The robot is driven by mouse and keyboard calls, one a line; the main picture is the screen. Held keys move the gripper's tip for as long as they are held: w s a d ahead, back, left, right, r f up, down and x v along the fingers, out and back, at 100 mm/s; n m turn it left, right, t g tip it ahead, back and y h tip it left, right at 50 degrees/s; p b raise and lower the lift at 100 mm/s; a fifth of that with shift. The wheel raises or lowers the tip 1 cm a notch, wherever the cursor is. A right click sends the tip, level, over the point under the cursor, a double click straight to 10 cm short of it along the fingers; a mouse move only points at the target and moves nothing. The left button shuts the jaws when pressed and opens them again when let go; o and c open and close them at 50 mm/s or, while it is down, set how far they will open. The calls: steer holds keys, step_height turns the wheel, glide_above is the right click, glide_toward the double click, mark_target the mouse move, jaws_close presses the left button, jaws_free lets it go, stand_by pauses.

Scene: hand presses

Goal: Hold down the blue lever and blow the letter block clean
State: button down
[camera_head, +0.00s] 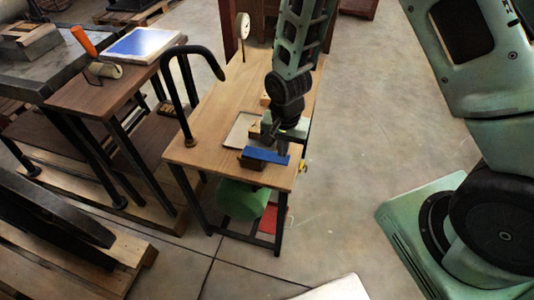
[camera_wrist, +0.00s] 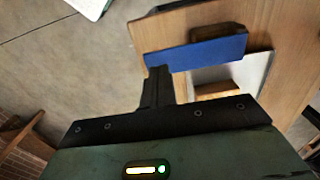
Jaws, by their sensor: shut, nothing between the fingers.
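The blue lever (camera_head: 266,156) is a flat bar at the front end of the wooden table, on a dark block. It also shows in the wrist view (camera_wrist: 197,52). My gripper (camera_head: 284,148) is shut and empty. Its fingertips (camera_wrist: 158,72) are at one end of the lever, the right end in the head view; I cannot tell whether they touch it. A small wooden block (camera_wrist: 214,91) lies on a pale plate behind the lever, partly hidden by my gripper in the wrist view. I cannot make out any letter on it.
A black curved pipe (camera_head: 184,75) rises from the table's left side. A white round dial (camera_head: 243,24) stands at its far end. A green cylinder (camera_head: 243,199) is under the wooden table (camera_head: 212,140).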

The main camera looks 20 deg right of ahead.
steer(key=shift+f, duration=0.25)
steer(key=shift+f+b, duration=1.1)
steer(key=shift+f, duration=0.25)
steer(key=shift+r, duration=0.1)
stand_by(1.9)
step_height(320, 180, up, 7)
steer(key=p, duration=0.6)
stand_by(0.4)
